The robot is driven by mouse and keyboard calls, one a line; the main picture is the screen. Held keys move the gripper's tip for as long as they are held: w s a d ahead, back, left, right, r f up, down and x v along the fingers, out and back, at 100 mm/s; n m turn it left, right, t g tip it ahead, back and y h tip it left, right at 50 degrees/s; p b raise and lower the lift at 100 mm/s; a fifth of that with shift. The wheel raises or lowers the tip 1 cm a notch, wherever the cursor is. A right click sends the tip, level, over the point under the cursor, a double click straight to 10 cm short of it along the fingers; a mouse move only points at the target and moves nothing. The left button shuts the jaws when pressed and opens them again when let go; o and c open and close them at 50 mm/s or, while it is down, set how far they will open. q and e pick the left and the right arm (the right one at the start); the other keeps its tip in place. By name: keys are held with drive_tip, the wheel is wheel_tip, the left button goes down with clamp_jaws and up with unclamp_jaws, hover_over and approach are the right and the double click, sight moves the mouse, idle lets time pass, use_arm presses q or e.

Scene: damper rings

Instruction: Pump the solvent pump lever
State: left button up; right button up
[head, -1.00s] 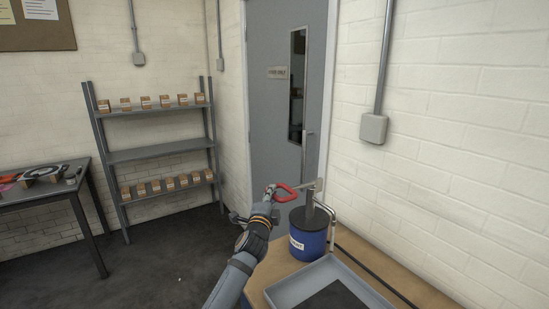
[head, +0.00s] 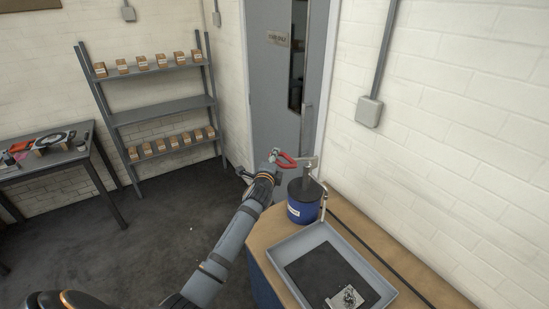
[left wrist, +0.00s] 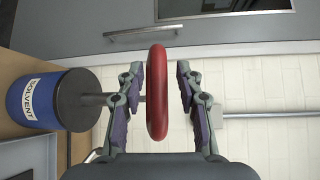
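The solvent pump is a blue can (head: 301,212) labelled SOLVENT with a dark top, standing on the wooden bench; its can (left wrist: 32,100) also shows at the left of the left wrist view. Its lever ends in a red loop handle (head: 287,161), raised above the can to the left. In the left wrist view the red handle (left wrist: 157,92) stands between the two fingers of my left gripper (left wrist: 160,95), with a small gap on each side. My left gripper (head: 272,157) is open around the handle. My right gripper is not in view.
A grey tray (head: 377,269) with a dark lining and a small metal part lies on the bench (head: 264,236) in front of the can. A shelf (head: 160,110) with small boxes stands back left, and a table (head: 98,150) is at the left. The floor between is clear.

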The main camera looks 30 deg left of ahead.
use_arm(q)
drive_tip(key=shift+s, duration=0.15)
drive_tip(key=shift+v, duration=0.9)
drive_tip(key=shift+f, duration=0.1)
drive_tip(key=v, duration=0.6)
idle(0.6)
